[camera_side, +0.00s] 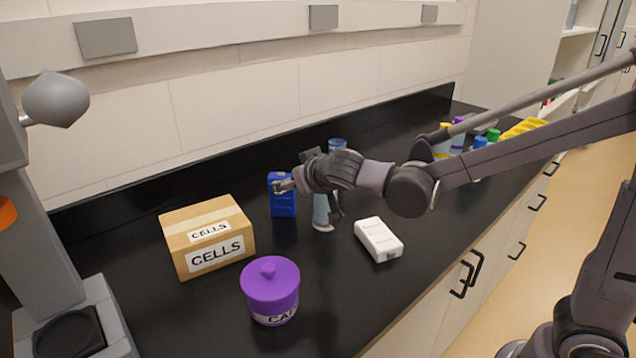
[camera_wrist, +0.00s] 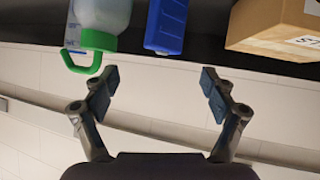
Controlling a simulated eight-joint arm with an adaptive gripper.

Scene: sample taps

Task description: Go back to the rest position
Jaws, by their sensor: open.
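My gripper (camera_side: 300,185) is over the black bench, in front of a blue container (camera_side: 284,205) in the side view. In the wrist view its two fingers (camera_wrist: 158,92) are spread wide with nothing between them. The blue container (camera_wrist: 166,25) stands beyond the fingertips there, apart from them. A clear bottle with a green handled lid (camera_wrist: 84,65) is beyond the left finger. A cardboard box marked CELLS (camera_wrist: 268,25) is at the upper right. In the side view, my gripper partly hides a pale bottle (camera_side: 321,211).
The CELLS box (camera_side: 207,238) and a purple lidded jar (camera_side: 271,289) stand at the left front. A white block (camera_side: 379,239) lies right of my gripper. Several capped bottles and a yellow rack (camera_side: 523,128) are farther back. A wall runs behind the bench.

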